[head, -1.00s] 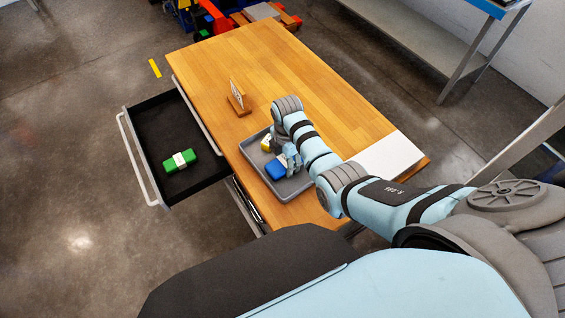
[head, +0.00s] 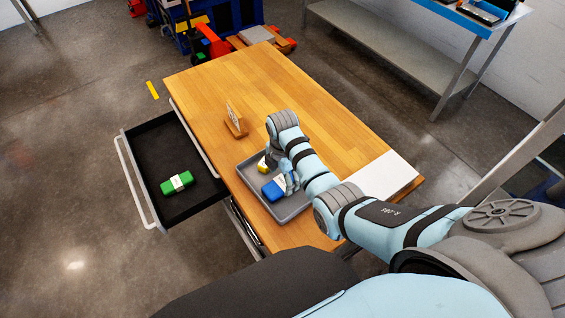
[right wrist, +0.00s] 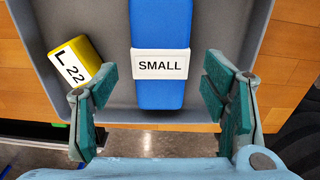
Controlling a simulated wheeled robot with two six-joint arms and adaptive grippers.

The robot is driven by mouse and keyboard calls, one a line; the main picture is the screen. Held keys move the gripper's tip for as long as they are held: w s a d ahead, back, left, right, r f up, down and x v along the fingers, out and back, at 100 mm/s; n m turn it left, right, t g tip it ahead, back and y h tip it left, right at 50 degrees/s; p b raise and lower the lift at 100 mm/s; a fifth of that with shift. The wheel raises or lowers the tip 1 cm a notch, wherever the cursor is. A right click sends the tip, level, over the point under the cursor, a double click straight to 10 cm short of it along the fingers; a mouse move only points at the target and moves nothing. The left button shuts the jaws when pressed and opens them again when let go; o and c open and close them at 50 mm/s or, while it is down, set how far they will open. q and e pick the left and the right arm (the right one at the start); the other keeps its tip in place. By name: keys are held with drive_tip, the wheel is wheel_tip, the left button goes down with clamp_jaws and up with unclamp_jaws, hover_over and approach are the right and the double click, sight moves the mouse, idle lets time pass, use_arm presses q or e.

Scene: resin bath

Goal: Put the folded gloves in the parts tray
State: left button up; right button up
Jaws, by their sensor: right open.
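A blue folded bundle (head: 273,189) with a white band reading "SMALL" lies in the grey tray (head: 296,212) on the table; it also shows in the right wrist view (right wrist: 158,30). A green folded bundle (head: 175,189) with a white band lies in the open drawer. My right gripper (head: 286,178) is open at the blue bundle. In the right wrist view its fingers (right wrist: 158,82) stand apart on either side of the bundle, with gaps between. My left gripper is out of view.
A yellow block (right wrist: 76,62) marked "L 22" lies in the tray, left of the blue bundle. The black drawer (head: 160,150) is pulled out at the table's left side. A card in a wooden stand (head: 236,123) stands behind the tray. The table's far part (head: 250,80) is clear.

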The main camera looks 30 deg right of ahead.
sight(283, 183)
wheel_tip(283, 183, up, 9)
drive_tip(key=shift+r+p, duration=0.15)
drive_tip(key=shift+p, duration=0.3)
